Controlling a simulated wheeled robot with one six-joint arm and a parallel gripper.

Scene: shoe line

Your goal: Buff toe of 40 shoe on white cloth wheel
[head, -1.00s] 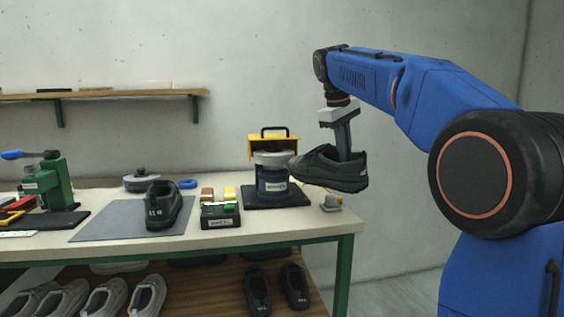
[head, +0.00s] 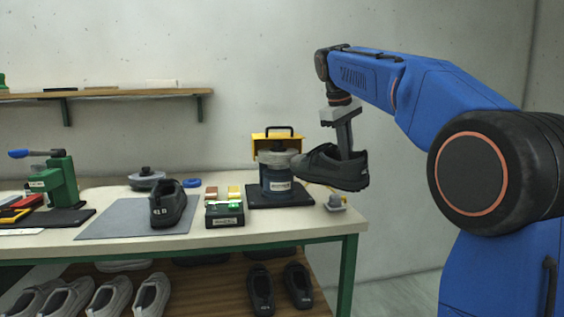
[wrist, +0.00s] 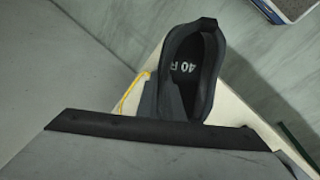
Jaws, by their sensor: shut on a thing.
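My gripper (head: 345,150) is shut on a black shoe (head: 333,170), with its fingers at the shoe's opening. The shoe is held in the air near the bench's right end, toe pointing left. In the wrist view the shoe (wrist: 192,70) shows "40 R" on its insole. The buffing machine (head: 276,178) stands left of the shoe, with a yellow hood (head: 272,142), a pale wheel (head: 275,155) and a dark body with a label. The toe is close to the machine in the head view; I cannot tell whether it touches the wheel.
Another black shoe (head: 168,205), marked 41, stands on a grey mat (head: 110,220). A green press (head: 58,182) is at left. Several shoes lie on the lower shelf (head: 210,290). Space right of the bench is open.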

